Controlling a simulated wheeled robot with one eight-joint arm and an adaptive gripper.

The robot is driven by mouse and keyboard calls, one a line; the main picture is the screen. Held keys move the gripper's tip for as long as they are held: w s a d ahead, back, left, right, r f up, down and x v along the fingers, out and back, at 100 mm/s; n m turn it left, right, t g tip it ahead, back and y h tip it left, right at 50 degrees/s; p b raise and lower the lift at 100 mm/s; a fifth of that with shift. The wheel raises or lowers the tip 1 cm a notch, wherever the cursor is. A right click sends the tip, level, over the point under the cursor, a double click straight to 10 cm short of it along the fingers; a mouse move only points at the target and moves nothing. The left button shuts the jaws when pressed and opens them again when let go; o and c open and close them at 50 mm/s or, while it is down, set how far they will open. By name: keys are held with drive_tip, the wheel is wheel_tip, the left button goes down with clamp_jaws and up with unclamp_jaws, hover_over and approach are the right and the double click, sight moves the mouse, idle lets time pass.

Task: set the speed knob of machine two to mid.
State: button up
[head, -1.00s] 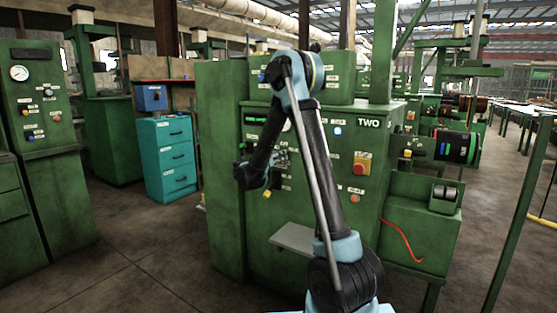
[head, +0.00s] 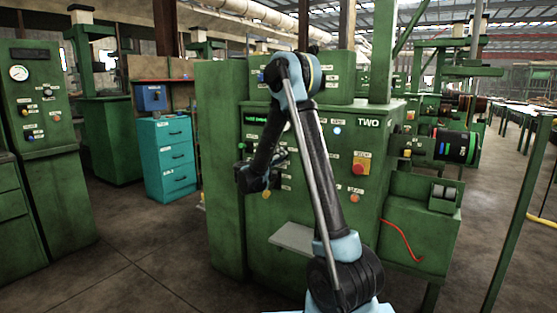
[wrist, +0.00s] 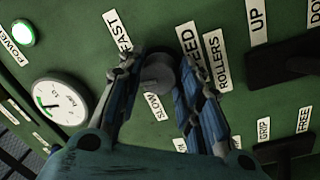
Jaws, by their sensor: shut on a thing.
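Machine two (head: 345,215) is a green cabinet marked TWO at its upper right, in the middle of the head view. In the wrist view its round grey speed knob (wrist: 157,77) sits among the FAST, SLOW, SPEED and ROLLERS labels. My gripper (wrist: 160,68) is shut on the knob, with one blue-grey finger on either side. The fingers hide the knob's sides, and I cannot make out where its pointer stands. In the head view my gripper (head: 279,158) is at the panel's left part, and my arm hides the knob.
The wrist view shows a lit green POWER lamp (wrist: 22,33), a round gauge (wrist: 58,103) and dark controls marked UP (wrist: 285,62) and GRIP (wrist: 285,150) nearby. A red stop button (head: 358,169) is on the panel's right. A grey shelf (head: 292,237) juts out below.

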drive_tip(key=shift+a+n, duration=0.1)
drive_tip(key=shift+n, duration=0.6)
drive_tip(key=o, duration=1.1)
drive_tip(key=shift+f, duration=0.1)
drive_tip(key=shift+c, duration=0.2)
drive_tip(key=v, duration=1.1)
drive_tip(key=shift+s+a, duration=0.25)
drive_tip(key=shift+s, duration=0.1)
drive_tip(key=shift+f, duration=0.1)
